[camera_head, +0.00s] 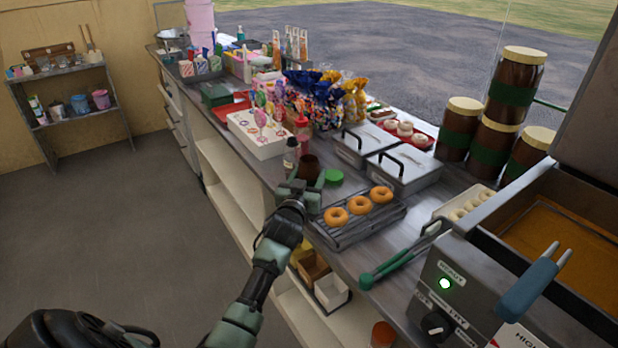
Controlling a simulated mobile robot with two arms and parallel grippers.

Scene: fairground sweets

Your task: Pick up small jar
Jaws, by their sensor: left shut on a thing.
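A small dark brown jar (309,166) stands at the counter's front edge, left of the cooling rack. My left gripper (299,187) reaches it from the front and is shut on it. The fingers hide the jar's lower part, so I cannot tell whether it touches the counter. My right gripper is not in view.
A dark bottle (290,156) and a red bottle (302,135) stand close behind the jar. A rack (341,239) with doughnuts lies to the right, near green tongs (400,257) and a fryer (480,270). Lidded steel boxes (404,172) stand behind.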

